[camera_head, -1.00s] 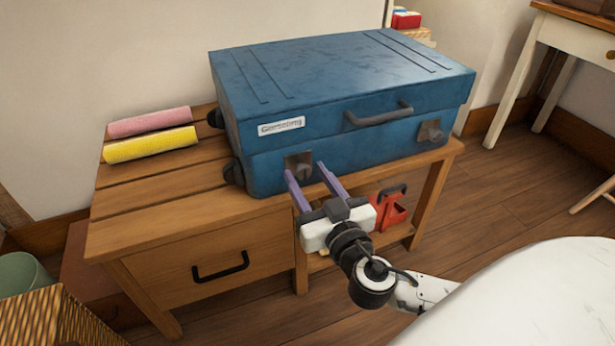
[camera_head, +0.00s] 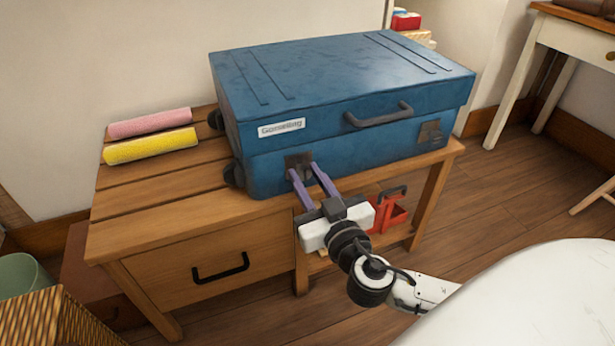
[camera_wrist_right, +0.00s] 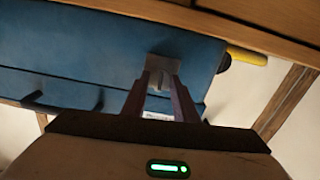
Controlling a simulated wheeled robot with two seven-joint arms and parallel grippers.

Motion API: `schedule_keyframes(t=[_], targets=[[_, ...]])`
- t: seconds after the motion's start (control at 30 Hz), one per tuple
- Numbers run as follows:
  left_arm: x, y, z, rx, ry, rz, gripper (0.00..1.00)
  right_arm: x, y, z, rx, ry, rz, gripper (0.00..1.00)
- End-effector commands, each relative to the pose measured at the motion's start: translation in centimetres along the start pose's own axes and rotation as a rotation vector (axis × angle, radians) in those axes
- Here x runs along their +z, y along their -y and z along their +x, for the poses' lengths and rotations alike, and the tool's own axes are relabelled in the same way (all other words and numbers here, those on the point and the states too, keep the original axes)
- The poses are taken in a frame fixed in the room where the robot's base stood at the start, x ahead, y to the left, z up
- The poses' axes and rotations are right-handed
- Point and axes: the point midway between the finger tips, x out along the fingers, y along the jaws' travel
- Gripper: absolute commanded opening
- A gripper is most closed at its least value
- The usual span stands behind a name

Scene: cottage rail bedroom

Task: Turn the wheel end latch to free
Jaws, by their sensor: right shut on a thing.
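A blue suitcase (camera_head: 345,100) lies on a wooden bench, with dark wheels (camera_head: 234,174) at its left end. The wheel end latch (camera_head: 297,158) is a dark metal plate with a turning knob on the front face near those wheels. My right gripper (camera_head: 303,171) is shut on the latch knob, reaching it from the front. In the right wrist view the latch plate (camera_wrist_right: 178,66) shows behind the purple fingertips (camera_wrist_right: 160,80), which partly hide the knob, so its turn angle is hard to tell. A second latch (camera_head: 430,133) sits at the right end. My left gripper is not in view.
The bench (camera_head: 165,208) has a drawer with a black handle (camera_head: 220,267). A pink roll (camera_head: 150,123) and a yellow roll (camera_head: 150,146) lie left of the suitcase. A red object (camera_head: 391,211) stands on the lower shelf, behind my gripper. Floor is open at the right.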

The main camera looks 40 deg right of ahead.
Motion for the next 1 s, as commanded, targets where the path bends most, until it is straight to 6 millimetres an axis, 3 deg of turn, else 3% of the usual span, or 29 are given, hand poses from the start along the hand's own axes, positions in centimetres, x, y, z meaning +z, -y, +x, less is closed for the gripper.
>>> schedule_keyframes(t=[1.0], targets=[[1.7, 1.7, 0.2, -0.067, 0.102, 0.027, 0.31, 0.0, 0.2, 0.0, 0.001, 0.002, -0.904, 0.04]])
